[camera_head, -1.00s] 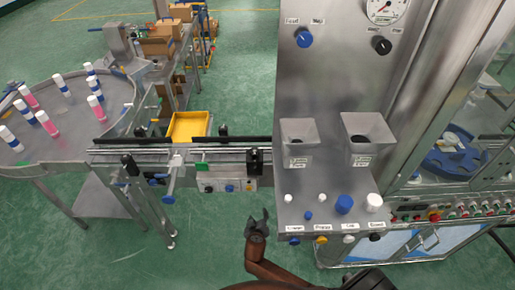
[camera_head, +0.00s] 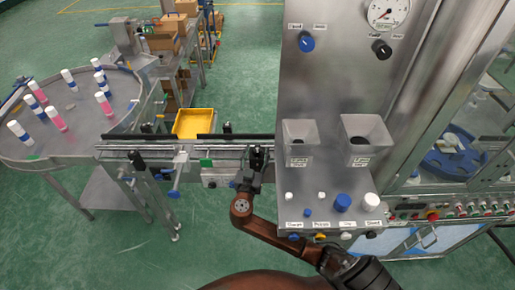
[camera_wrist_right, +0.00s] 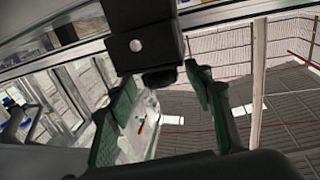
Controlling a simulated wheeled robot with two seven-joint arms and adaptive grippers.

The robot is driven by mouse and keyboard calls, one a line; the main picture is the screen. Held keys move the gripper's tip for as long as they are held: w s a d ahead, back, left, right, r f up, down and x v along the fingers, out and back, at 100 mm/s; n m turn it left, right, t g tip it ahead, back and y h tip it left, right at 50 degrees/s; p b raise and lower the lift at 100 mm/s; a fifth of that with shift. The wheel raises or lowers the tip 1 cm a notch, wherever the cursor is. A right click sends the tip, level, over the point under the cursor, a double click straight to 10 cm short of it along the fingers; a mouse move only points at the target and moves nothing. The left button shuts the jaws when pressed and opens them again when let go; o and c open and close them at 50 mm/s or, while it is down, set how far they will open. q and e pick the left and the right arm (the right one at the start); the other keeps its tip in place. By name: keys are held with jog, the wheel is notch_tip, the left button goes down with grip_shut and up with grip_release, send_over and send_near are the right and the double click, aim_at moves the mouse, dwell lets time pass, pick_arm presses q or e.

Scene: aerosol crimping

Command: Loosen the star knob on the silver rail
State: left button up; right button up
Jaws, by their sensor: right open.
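The silver rail (camera_head: 190,149) runs from the round table to the tall steel machine. A black clamp block with a black knob (camera_head: 258,155) sits at its right end, close to the machine. My right gripper (camera_head: 251,178) is just below and in front of it, pointing at the rail. In the right wrist view the gripper is open, with a green pad on either side. A black block (camera_wrist_right: 143,38) with a round black knob (camera_wrist_right: 158,78) under it shows between and beyond the pads. I cannot tell whether the pads touch the knob. My left gripper is out of view.
Another black clamp (camera_head: 137,160) and a blue-handled clamp (camera_head: 175,180) sit farther left on the rail. A yellow bin (camera_head: 193,123) stands behind it. The machine's ledge (camera_head: 328,217) with several caps is right of my gripper. Green floor is clear at lower left.

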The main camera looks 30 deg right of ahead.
jog(key=shift+x, duration=1.05)
